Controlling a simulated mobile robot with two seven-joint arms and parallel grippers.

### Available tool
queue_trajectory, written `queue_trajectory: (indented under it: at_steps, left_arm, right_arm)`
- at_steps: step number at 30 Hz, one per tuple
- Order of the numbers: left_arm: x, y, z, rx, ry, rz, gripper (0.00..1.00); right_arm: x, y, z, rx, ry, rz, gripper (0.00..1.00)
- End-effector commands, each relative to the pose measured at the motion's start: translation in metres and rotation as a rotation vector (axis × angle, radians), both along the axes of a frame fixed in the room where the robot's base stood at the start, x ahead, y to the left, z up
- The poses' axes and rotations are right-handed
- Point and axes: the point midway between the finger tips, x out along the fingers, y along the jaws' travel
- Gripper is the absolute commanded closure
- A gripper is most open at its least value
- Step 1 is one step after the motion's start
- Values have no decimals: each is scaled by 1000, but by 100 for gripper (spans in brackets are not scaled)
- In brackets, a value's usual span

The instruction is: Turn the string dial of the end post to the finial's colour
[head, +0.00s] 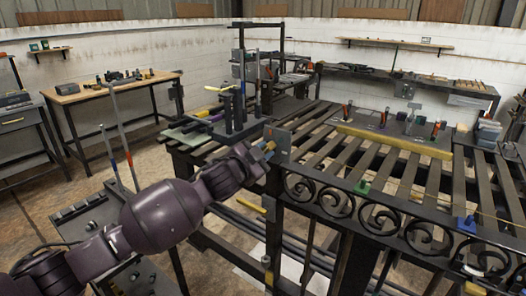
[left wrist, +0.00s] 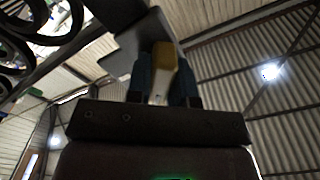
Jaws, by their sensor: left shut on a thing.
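My left gripper (head: 266,148) is at the top of the gate's end post (head: 272,190), beside a grey plate (head: 280,138). In the left wrist view its two dark blue fingers (left wrist: 164,88) are shut on a tan-yellow knob-like piece (left wrist: 163,62), with the grey plate (left wrist: 125,55) just behind. I cannot tell whether this piece is the string dial, and its face is hidden. The scroll gate (head: 385,222) runs right from the post. I cannot make out a finial or its colour. My right gripper is not in view.
A slatted bench (head: 375,160) with a long yellow bar (head: 393,141) lies behind the scrollwork. A yellow handle (head: 249,207) sticks out left of the post, below my gripper. A green tab (head: 362,187) and a blue tab (head: 466,222) sit along the gate's top.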

Motion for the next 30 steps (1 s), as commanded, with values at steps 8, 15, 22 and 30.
queue_trajectory:
  at_steps: [8, 15, 22, 30]
  left_arm:
    - [-1, -1, 2, -178, 131, 1, 100]
    - [-1, -2, 1, -340, 249, 1, 100]
    - [-1, -2, 0, -464, 338, 0, 100]
    - [-2, -2, -1, -545, 397, 0, 100]
  right_arm:
    - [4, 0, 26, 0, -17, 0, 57]
    - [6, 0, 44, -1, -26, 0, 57]
    - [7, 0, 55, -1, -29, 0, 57]
    - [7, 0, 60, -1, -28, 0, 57]
